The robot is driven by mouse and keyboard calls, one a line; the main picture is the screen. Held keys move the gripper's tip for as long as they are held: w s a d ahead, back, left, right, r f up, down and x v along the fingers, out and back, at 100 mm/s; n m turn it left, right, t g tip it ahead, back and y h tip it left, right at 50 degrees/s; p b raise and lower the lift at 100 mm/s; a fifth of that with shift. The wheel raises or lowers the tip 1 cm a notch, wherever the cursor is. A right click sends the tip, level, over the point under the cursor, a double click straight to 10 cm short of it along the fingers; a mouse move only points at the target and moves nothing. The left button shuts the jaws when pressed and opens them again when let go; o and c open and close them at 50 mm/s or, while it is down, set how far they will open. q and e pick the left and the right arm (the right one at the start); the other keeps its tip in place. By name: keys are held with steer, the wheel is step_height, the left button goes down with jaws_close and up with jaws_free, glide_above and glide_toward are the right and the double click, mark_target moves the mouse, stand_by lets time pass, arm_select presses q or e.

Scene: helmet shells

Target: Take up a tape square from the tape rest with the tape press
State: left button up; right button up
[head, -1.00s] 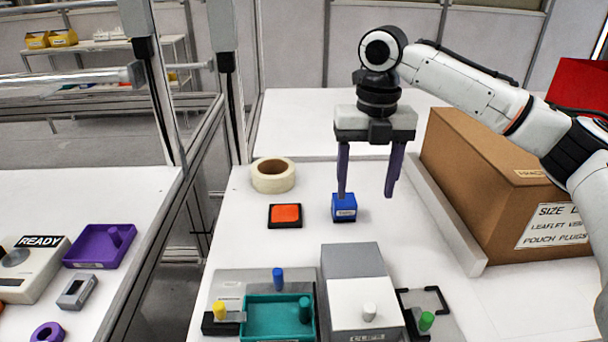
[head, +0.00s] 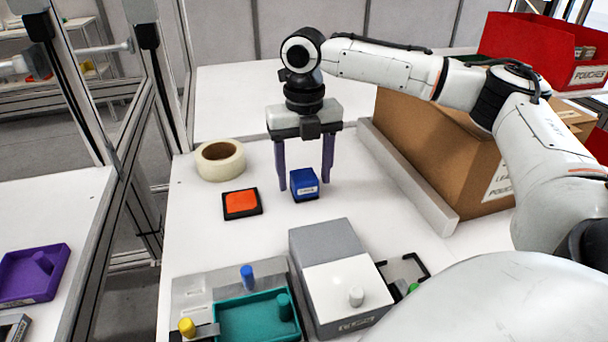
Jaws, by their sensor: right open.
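My right gripper (head: 304,183) is open, pointing down, with one dark purple finger on each side of the block in the picture. I cannot tell whether the fingers touch it. To the left lies a flat black holder (head: 242,214) with an orange square (head: 241,202) on it; these look like the tape rest and a tape square. My left gripper is not in view.
A cream tape roll (head: 220,161) lies behind the holder. A grey box with a white lid (head: 345,290) and a teal tray (head: 250,318) stand in front. A grey ledge (head: 410,180) and cardboard carton (head: 440,140) bound the right. A red bin (head: 520,50) is at back right.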

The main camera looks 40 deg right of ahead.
mark_target(303, 175)
steer(key=shift+f, duration=0.65)
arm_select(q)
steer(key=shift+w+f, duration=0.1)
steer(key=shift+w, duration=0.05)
arm_select(e)
steer(key=shift+w, duration=0.1)
steer(key=c, duration=1.2)
step_height(303, 175, up, 9)
steer(key=shift+r+p, duration=0.1)
steer(key=shift+p, duration=0.95)
steer(key=shift+r, duration=0.45)
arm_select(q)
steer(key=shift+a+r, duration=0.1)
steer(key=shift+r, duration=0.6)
